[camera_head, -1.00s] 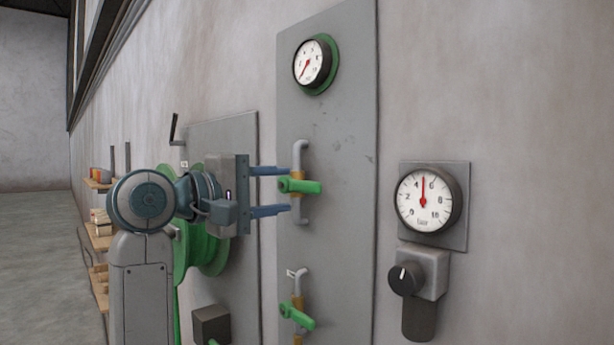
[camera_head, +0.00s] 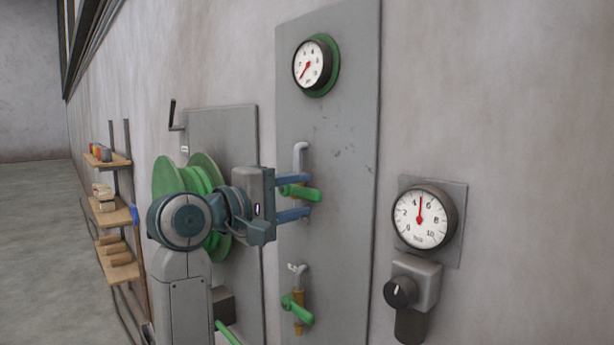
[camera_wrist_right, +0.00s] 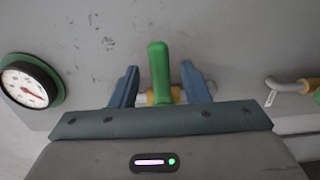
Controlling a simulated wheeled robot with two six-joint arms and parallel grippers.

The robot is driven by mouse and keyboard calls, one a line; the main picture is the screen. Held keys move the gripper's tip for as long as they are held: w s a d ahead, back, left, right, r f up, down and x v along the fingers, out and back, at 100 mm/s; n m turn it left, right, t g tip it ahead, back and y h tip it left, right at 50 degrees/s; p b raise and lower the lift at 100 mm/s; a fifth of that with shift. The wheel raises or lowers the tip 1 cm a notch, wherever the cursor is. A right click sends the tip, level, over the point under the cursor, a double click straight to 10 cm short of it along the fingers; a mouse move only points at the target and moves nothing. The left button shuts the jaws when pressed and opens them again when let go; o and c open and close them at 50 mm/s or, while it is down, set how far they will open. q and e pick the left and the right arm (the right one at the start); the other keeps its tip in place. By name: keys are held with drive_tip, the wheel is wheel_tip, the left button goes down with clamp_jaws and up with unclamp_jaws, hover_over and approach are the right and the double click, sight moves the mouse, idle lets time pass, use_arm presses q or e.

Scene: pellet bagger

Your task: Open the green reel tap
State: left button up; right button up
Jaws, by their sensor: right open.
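Two taps with green lever handles sit one above the other on a tall grey panel. The upper green handle (camera_head: 301,193) points right from its pipe; in the right wrist view it (camera_wrist_right: 160,72) stands upright between my fingers. My right gripper (camera_head: 310,196) is open, one finger above and one below this handle, with a gap visible on both sides in the right wrist view (camera_wrist_right: 160,66). The lower green handle (camera_head: 297,310) slants down to the right, with a white tag on its pipe. I cannot tell which tap is the reel tap. My left gripper is out of view.
A green hose reel (camera_head: 168,178) is partly hidden behind my right arm. A green-rimmed gauge (camera_head: 310,65) sits above the taps; another gauge (camera_head: 424,216) and a black knob (camera_head: 399,292) are to the right. Wooden shelves (camera_head: 112,215) stand at the left.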

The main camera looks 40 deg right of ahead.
drive_tip(key=shift+w+d, duration=0.15)
drive_tip(key=shift+d, duration=1.15)
clamp_jaws()
